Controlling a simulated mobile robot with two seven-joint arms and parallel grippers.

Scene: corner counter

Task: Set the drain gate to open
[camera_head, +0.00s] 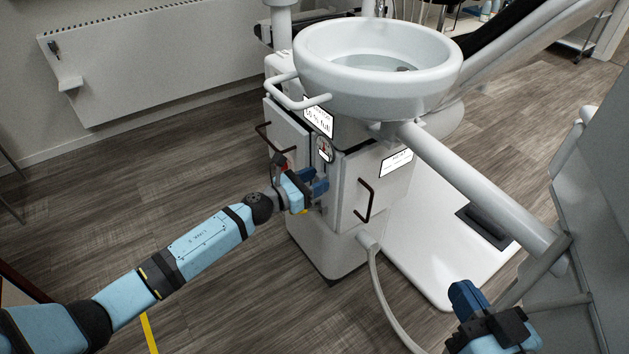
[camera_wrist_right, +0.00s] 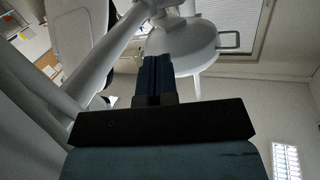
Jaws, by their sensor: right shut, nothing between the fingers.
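A white unit (camera_head: 350,255) stands under a round basin, with a door on each side of its corner. My left gripper (camera_head: 316,184) is at the corner between the doors, by a narrow strip below a round gauge (camera_head: 324,149). A small red part (camera_head: 283,164) shows just behind its wrist. The drain gate cannot be made out for certain; the gripper covers part of that strip. Whether the left fingers hold anything is not clear. My right gripper (camera_head: 465,298) is shut and empty, away from the unit at lower right. Its closed fingers show in the right wrist view (camera_wrist_right: 156,78).
The white basin (camera_head: 330,75) overhangs the unit, with a bent rail (camera_head: 290,98) at its left. A thick white arm (camera_head: 475,185) slopes down right. A hose (camera_head: 378,290) hangs in front. Dark door handles (camera_head: 364,200) stick out.

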